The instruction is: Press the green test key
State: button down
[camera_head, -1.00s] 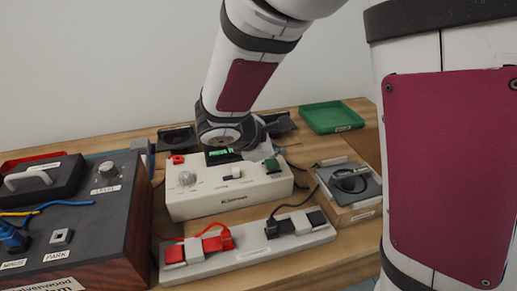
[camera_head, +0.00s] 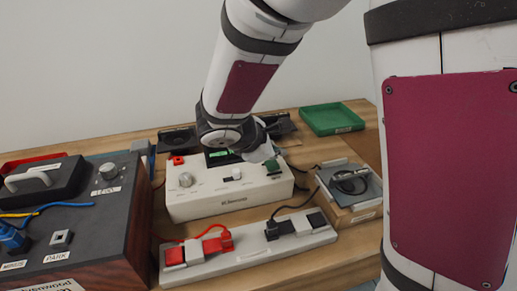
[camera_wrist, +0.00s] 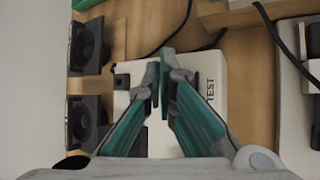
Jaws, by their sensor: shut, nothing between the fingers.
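The white tester box (camera_head: 228,194) stands on the wooden table, with a dial, a small slider and a lit display (camera_head: 218,154) on top. The green test key (camera_head: 272,166) is at the box's back right, partly covered by my gripper (camera_head: 266,155). In the wrist view my gripper (camera_wrist: 162,75) is shut and empty, with its fingertips over the box beside the TEST label (camera_wrist: 211,88). The key cannot be told apart from the green finger pads there. I cannot tell whether the fingertips touch it.
A red-and-black terminal strip (camera_head: 248,253) with leads lies in front. A dark panel box (camera_head: 90,215) stands left. A grey unit with a coiled probe (camera_head: 348,185) is right. A green tray (camera_head: 331,118) sits behind. Black speaker-like blocks (camera_wrist: 88,45) are behind the tester.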

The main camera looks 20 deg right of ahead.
aim_at(274, 165)
jog(key=shift+f, duration=0.15)
jog(key=shift+f+b, duration=0.3)
jog(key=shift+b, duration=0.2)
jog(key=shift+f+b, duration=0.55)
dwell(0.7)
jog(key=shift+r, duration=0.15)
jog(key=shift+r+p, duration=0.8)
jog(key=shift+r, duration=0.05)
jog(key=shift+r, duration=0.1)
jog(key=shift+r+p, duration=2.05)
jog(key=shift+r, duration=0.35)
